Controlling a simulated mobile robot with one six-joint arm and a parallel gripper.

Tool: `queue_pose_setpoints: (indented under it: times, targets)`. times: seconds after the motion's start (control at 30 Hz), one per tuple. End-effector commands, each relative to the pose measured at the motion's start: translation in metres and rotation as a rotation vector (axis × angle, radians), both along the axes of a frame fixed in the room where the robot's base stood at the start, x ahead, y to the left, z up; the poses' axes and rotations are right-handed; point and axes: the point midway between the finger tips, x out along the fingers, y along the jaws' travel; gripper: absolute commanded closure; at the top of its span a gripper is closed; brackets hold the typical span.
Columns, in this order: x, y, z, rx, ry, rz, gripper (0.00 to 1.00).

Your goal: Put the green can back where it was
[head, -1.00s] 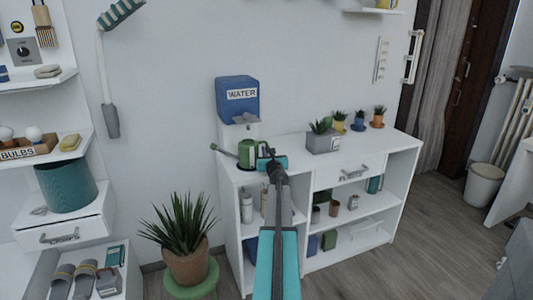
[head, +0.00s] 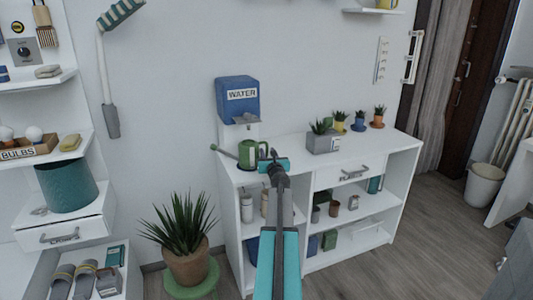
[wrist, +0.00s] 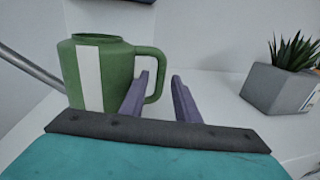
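The green can (head: 247,154) is a watering can with a white stripe, a side handle and a long thin spout pointing left. It stands upright on the white desk top (head: 300,163), below the blue water dispenser (head: 238,99). In the wrist view the can (wrist: 119,72) fills the upper left, with its handle toward my gripper (wrist: 160,90). My gripper is open, its two fingers apart. The left finger overlaps the lower part of the handle in the picture and the right finger is just right of it. I see no grip on the handle. My gripper (head: 273,163) hides part of the desk edge.
A grey planter (head: 323,143) and several small potted plants stand to the right on the desk. A large potted plant (head: 186,239) stands on a green stool at the front left. The desk top between can and planter is clear.

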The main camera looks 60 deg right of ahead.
Motion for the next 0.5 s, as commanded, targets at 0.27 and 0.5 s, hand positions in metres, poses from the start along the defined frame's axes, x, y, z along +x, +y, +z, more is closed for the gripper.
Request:
queue_pose_setpoints:
  times: [0.27, 0.5]
  targets:
    - [-0.019, 0.021, 0.000, 0.000, 0.000, 0.000, 0.71]
    - [-0.033, 0.037, 0.000, 0.000, 0.000, 0.000, 0.71]
